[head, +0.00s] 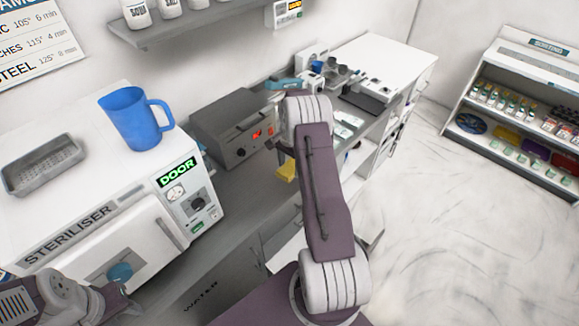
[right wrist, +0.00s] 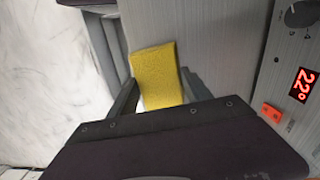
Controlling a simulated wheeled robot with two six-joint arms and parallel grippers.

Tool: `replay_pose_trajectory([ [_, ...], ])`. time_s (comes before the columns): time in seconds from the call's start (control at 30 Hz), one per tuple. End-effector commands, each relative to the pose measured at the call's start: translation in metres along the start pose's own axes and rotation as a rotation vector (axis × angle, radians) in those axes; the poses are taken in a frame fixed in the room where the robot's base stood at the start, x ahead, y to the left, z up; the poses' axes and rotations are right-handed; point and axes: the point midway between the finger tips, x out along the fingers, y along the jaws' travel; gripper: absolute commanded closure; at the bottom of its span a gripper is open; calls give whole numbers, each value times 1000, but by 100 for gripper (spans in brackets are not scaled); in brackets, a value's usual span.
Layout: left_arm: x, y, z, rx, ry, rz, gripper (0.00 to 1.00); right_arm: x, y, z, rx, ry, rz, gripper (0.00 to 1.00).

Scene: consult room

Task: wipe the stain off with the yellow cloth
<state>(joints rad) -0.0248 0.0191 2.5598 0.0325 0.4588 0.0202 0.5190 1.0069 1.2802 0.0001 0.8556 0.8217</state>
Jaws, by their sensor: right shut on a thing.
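The yellow cloth (head: 287,171) hangs below my right gripper (head: 282,157), over the grey counter beside the heater unit. In the right wrist view the cloth (right wrist: 156,75) sits between the two dark fingers of my right gripper (right wrist: 158,96), which is shut on it. I cannot tell whether the cloth touches the counter. No stain can be made out; my right arm covers part of the counter. My left gripper (head: 124,300) is low at the left, in front of the steriliser; its jaws are too unclear to read.
The white steriliser (head: 75,215) carries a blue jug (head: 135,119) and a grey tray (head: 42,166). A grey unit with a red display (head: 232,130) stands on the counter (head: 232,190). A sorting shelf (head: 515,110) is at right. The floor (head: 450,220) is clear.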

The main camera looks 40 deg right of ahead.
Motion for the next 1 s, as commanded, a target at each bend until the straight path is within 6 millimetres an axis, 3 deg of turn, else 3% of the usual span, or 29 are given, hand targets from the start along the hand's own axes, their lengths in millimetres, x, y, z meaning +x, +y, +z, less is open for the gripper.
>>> replay_pose_trajectory([
  [0.23,-17,0,-2,0,0,0,64,-22,1,0,-4,1,-1,75],
  [0.8,-16,0,-2,0,0,0,64,-22,1,1,-6,1,-1,75],
  [0.87,-14,0,-1,0,0,0,64,-20,-2,4,-15,1,-1,75],
  [1.0,-3,0,0,0,0,0,64,-28,-28,19,-75,4,-5,75],
])
